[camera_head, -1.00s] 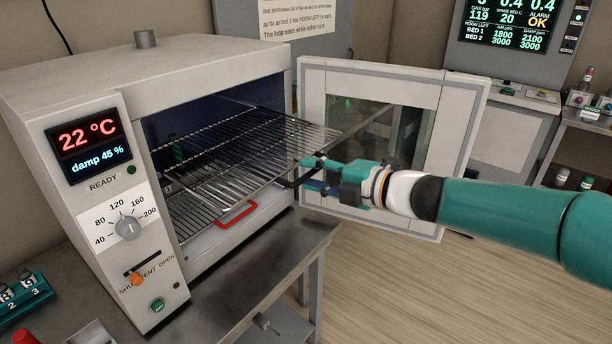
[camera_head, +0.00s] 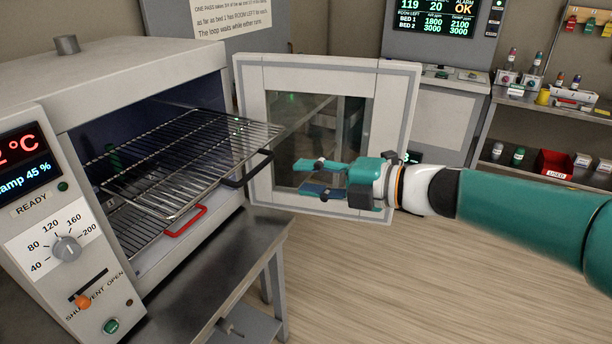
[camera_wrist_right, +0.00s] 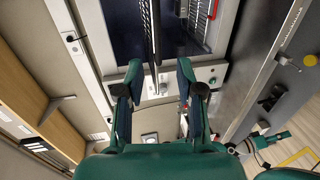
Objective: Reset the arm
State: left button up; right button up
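My right gripper (camera_head: 309,178) reaches in from the right in the head view. Its two fingers are apart with nothing between them, in front of the open oven door's glass. It is right of the upper wire rack (camera_head: 190,160) and clear of that rack's dark handle (camera_head: 248,170). The rack sticks partly out of the oven. In the right wrist view the gripper (camera_wrist_right: 160,82) is also open and empty, with the oven beyond its tips. My left gripper is not in the head view; teal parts at the lower right of the wrist view may be my left arm.
The oven (camera_head: 140,82) stands on a metal table (camera_head: 222,262). A lower rack with a red handle (camera_head: 188,222) is inside. The open oven door (camera_head: 390,130) stands behind my right gripper. A shelf with a red bin (camera_head: 555,163) is at the right. The floor in front is clear.

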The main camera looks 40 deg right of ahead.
jog(key=w+a+f+m+g+h, duration=0.1)
jog(key=w+a+f+m, duration=0.3)
jog(key=f, duration=0.6)
jog(key=a+f+m+g, duration=0.1)
jog(key=f+m, duration=0.6)
jog(key=f, duration=0.2)
jog(key=w+a+f+m+g+h, duration=0.1)
jog(key=w+a+f+m, duration=0.3)
jog(key=f, duration=0.6)
jog(key=s+a+f+m+g, duration=0.4)
jog(key=s+f+m+g, duration=0.1)
jog(key=s+f, duration=0.6)
jog(key=s+a+f+m+g+h, duration=0.1)
jog(key=s+a+f+m+g, duration=0.4)
jog(key=s+f, duration=0.6)
jog(key=shift+s+p, duration=0.45)
jog(key=shift+s, duration=0.35)
